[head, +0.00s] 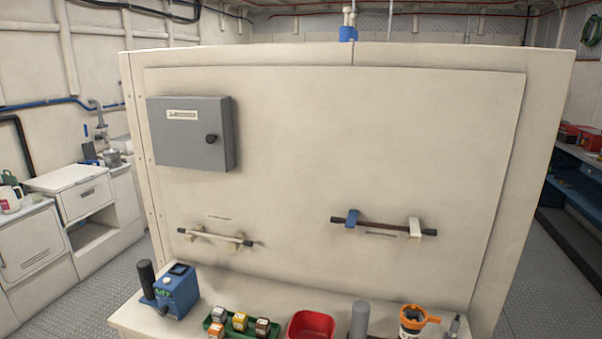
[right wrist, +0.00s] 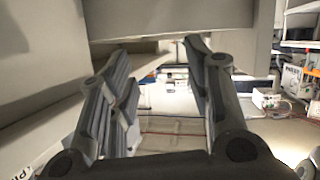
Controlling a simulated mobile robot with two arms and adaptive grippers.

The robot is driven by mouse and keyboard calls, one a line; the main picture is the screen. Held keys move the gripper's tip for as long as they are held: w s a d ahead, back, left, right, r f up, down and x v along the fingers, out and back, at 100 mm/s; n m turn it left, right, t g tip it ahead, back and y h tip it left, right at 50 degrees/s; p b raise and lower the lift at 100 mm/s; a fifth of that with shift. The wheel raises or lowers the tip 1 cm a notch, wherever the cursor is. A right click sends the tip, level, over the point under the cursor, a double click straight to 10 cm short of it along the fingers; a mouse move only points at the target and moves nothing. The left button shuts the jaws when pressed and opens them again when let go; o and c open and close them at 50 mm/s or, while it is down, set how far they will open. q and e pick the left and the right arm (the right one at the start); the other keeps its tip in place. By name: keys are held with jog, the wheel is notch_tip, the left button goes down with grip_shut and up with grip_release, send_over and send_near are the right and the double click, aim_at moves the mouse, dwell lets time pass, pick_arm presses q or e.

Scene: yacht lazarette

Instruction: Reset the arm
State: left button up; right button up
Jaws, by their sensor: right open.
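My right gripper (right wrist: 160,75) shows in the right wrist view. Its two grey fingers are spread apart with nothing between them. A pale panel edge lies close above and to the left of the fingers, and I cannot tell whether they touch it. Neither arm shows in the head view, and my left gripper is in no view.
In the head view, a cream panel carries a grey box (head: 192,133) and two handles. The counter below holds a blue device (head: 177,291), a green tray (head: 215,329), a red bin (head: 312,326) and an orange-rimmed container (head: 413,319). Shelves stand at right.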

jog(key=w+a+r+m+t+h, duration=0.3)
jog(key=w+a+m+t+h, duration=0.15)
jog(key=a, duration=0.25)
jog(key=s+d+f+m+g+h, duration=0.35)
jog(key=s+d, duration=0.25)
jog(key=s, duration=0.3)
jog(key=s+d+f+m+g+h, duration=0.2)
jog(key=s+d+m+g+h, duration=0.15)
jog(key=s+d+h, duration=0.35)
jog(key=s+f+g+y, duration=0.1)
jog(key=s+f, duration=0.1)
jog(key=f, duration=1.2)
jog(key=s+f+g+y, duration=0.1)
jog(key=s+f, duration=0.1)
jog(key=f, duration=1.2)
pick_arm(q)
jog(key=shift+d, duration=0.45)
pick_arm(e)
jog(key=s+d+f, duration=0.2)
jog(key=s+f, duration=1.2)
jog(key=s, duration=0.2)
jog(key=shift+s+d+f+g, duration=0.15)
jog(key=shift+d+f+g, duration=0.05)
jog(key=shift+d+g, duration=0.15)
